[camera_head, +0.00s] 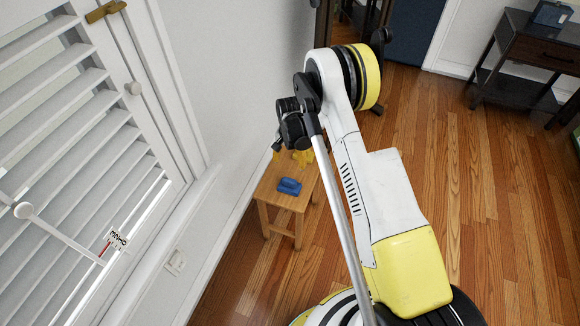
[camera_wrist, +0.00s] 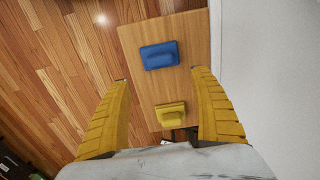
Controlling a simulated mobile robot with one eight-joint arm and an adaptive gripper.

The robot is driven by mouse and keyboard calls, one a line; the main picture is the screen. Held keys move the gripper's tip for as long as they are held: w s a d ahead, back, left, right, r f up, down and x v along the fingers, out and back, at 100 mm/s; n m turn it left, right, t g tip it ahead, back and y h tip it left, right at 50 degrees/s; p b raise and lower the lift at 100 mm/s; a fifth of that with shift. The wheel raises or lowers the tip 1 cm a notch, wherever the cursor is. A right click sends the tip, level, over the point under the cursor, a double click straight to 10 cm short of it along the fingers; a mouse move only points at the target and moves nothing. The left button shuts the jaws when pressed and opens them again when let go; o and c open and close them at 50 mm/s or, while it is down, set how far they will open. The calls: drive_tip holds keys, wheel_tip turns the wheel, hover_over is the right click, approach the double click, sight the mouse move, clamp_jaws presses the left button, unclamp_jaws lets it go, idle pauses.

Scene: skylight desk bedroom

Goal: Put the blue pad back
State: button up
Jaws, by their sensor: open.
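The blue pad (camera_head: 290,186) lies on a small wooden stool (camera_head: 277,199) beside the wall. It also shows in the wrist view (camera_wrist: 159,55), near the far end of the stool top (camera_wrist: 190,85), with a raised part like a handle. A yellow pad-like object (camera_wrist: 171,113) of similar shape lies on the same top, closer to my gripper. My gripper (camera_wrist: 161,76) is open and empty, its two yellow fingers spread wide above the stool. In the head view my gripper (camera_head: 275,150) is mostly hidden behind my wrist; a bit of yellow shows there.
A white wall and a shuttered window (camera_head: 75,140) are close on the left of the stool. Open wooden floor (camera_head: 480,210) lies to the right. A dark side table (camera_head: 525,55) with a blue box (camera_head: 552,14) stands at the far right.

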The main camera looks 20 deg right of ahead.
drive_tip(key=s+r+n+t, duration=0.2)
drive_tip(key=s+r, duration=0.2)
drive_tip(key=r, duration=1.1)
drive_tip(key=s+r+n+t, duration=0.1)
drive_tip(key=s+r, duration=0.3)
drive_tip(key=r, duration=1.1)
drive_tip(key=s+r+n+t, duration=0.2)
drive_tip(key=s+r, duration=0.2)
drive_tip(key=s, duration=0.7)
drive_tip(key=s+r+n+t, duration=0.2)
drive_tip(key=s+r, duration=0.2)
drive_tip(key=s, duration=0.6)
drive_tip(key=shift+s, duration=0.35)
